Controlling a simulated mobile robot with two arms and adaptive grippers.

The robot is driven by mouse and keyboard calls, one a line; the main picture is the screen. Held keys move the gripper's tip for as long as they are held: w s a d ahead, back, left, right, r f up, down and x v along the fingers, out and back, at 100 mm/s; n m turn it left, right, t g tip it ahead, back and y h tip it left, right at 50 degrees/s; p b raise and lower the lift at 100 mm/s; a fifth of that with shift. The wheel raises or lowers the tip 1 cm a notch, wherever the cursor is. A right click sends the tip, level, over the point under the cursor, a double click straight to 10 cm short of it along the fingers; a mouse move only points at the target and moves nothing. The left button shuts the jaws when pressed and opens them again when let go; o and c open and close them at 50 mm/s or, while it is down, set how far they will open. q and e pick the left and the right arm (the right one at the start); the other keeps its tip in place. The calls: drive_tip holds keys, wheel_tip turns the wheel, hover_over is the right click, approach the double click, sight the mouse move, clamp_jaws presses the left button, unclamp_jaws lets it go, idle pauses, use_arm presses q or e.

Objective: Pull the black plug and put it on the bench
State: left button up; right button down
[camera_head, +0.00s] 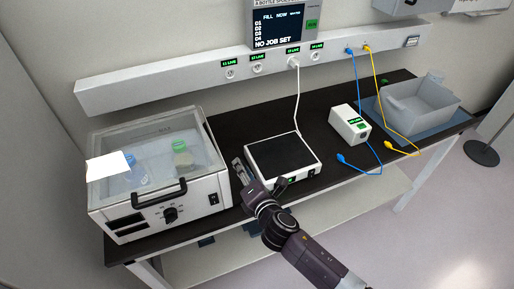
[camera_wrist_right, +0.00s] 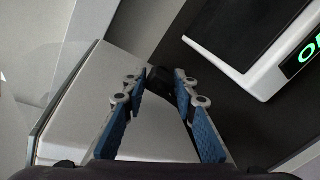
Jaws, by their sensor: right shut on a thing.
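My right gripper (camera_head: 241,168) is low over the dark bench (camera_head: 325,108), in the gap between the clear-lidded box and the black-topped device. In the right wrist view its blue-padded fingers (camera_wrist_right: 166,82) converge on a small black piece, the black plug (camera_wrist_right: 183,92), and are shut on it. The plug is mostly hidden between the fingers; I cannot tell whether it touches the bench. In the head view the plug cannot be made out. My left gripper is not in view.
The clear-lidded box (camera_head: 160,205) stands left of the gripper, the black-topped device (camera_head: 307,163) right. The wall rail (camera_head: 190,77) carries a white plug (camera_head: 293,63), a blue plug (camera_head: 349,51) and a yellow plug (camera_head: 367,48). A white block (camera_head: 349,124) and grey bin (camera_head: 420,106) stand further right.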

drive_tip(key=shift+s+f, duration=0.2)
wheel_tip(320, 180, down, 4)
drive_tip(key=b, duration=0.4)
drive_tip(key=shift+w+a+f+b, duration=0.1)
drive_tip(key=shift+w+f+b, duration=0.05)
drive_tip(key=shift+f+b, duration=0.8)
drive_tip(key=shift+b, duration=0.15)
drive_tip(key=c, duration=1.5)
unclamp_jaws()
drive_tip(key=shift+c, duration=0.2)
drive_tip(key=shift+o, duration=0.2)
